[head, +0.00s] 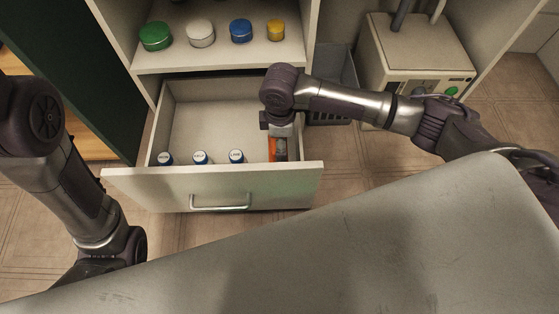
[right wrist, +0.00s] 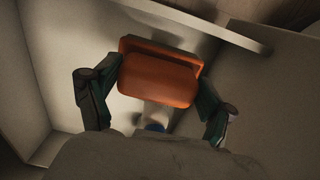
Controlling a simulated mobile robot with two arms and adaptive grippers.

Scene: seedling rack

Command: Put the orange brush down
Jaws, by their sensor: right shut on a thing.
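The orange brush (head: 278,149) is at the right end of the open drawer in the head view. In the right wrist view the orange brush (right wrist: 158,78) sits between the two fingers of my right gripper (right wrist: 153,92). The gripper is shut on it, inside the drawer's walls. I cannot tell whether the brush touches the drawer floor. My left arm comes in at the left of the head view, but its gripper fingers do not show.
The drawer's middle and back are clear. A shelf (head: 215,62) above holds several coloured lids. A grey basket (head: 335,70) and a beige machine (head: 415,50) stand at the right.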

